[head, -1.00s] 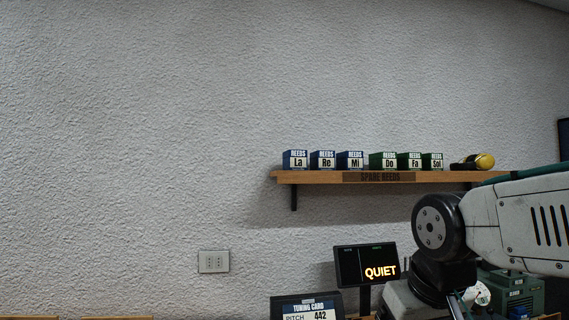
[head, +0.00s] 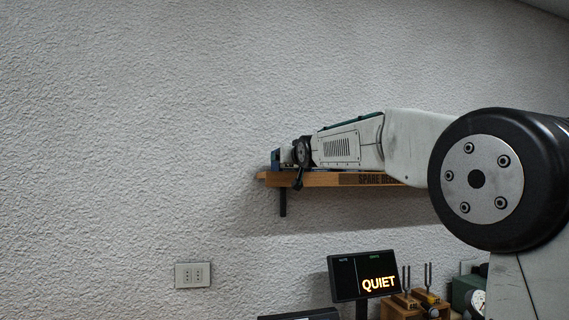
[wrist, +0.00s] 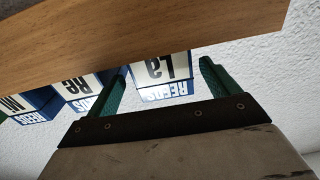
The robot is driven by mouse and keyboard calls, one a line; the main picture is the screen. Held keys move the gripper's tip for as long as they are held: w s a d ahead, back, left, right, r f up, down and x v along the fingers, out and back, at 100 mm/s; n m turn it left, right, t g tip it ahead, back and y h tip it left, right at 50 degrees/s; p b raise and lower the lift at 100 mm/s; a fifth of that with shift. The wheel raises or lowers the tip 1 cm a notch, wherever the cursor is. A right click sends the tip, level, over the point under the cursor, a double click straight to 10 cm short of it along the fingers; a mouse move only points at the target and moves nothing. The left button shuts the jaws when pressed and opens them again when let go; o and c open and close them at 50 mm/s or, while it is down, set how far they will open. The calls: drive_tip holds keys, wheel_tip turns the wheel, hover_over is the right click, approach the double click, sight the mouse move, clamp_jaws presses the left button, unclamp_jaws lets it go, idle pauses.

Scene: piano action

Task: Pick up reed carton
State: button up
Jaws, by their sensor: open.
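The blue and white reed carton marked "La" (wrist: 165,72) stands on the shelf and shows upside down in the wrist view, between the green fingers of my gripper (wrist: 164,66). The fingers are apart, one on each side of it; I cannot tell whether they touch it. In the head view a blue edge of this carton (head: 276,159) shows at the shelf's left end, beside my gripper (head: 286,157). The "Re" carton (wrist: 78,88) and a carton marked "Mi" (wrist: 22,108) stand beside it. My arm hides the other cartons in the head view.
The wooden shelf (head: 330,180) runs along the wall, with its board close to my gripper in the wrist view (wrist: 150,30). Below are a display reading "QUIET" (head: 364,276), tuning forks on wooden boxes (head: 417,298) and a wall socket (head: 193,275). The wall left of the shelf is bare.

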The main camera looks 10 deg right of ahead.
drive_tip(key=w, duration=0.4)
drive_tip(key=shift+w+a+r, duration=0.1)
drive_tip(key=shift+w+a, duration=0.15)
drive_tip(key=shift+w, duration=0.15)
drive_tip(key=shift+c, duration=0.4)
drive_tip(key=c, duration=1)
drive_tip(key=shift+c, duration=1)
drive_tip(key=shift+r, duration=0.15)
